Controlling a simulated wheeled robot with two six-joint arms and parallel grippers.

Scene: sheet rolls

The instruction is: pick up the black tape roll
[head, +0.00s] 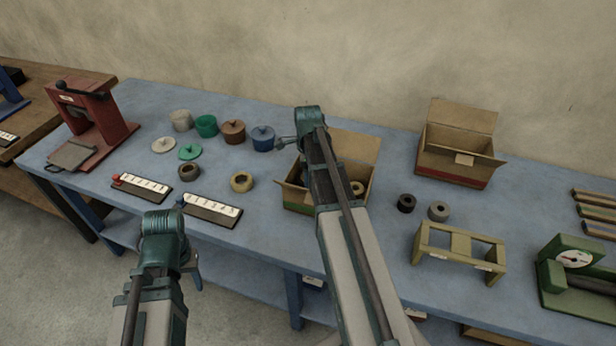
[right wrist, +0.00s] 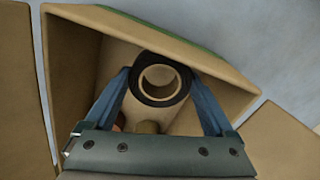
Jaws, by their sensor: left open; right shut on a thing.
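A black tape roll (right wrist: 163,57) with a pale core shows in the right wrist view, between the two blue fingers of my right gripper (right wrist: 160,76). The gripper is shut on it, over the inside of an open cardboard box (right wrist: 232,78). In the head view my right arm reaches over this box (head: 366,147) and hides the held roll and the fingertips. My left gripper (head: 192,268) is open and empty, in front of the table's front edge, away from the box.
A second open box (head: 455,166) is behind. Pots, lids, numbered strips and a red press (head: 90,125) occupy the left of the blue table (head: 265,222).

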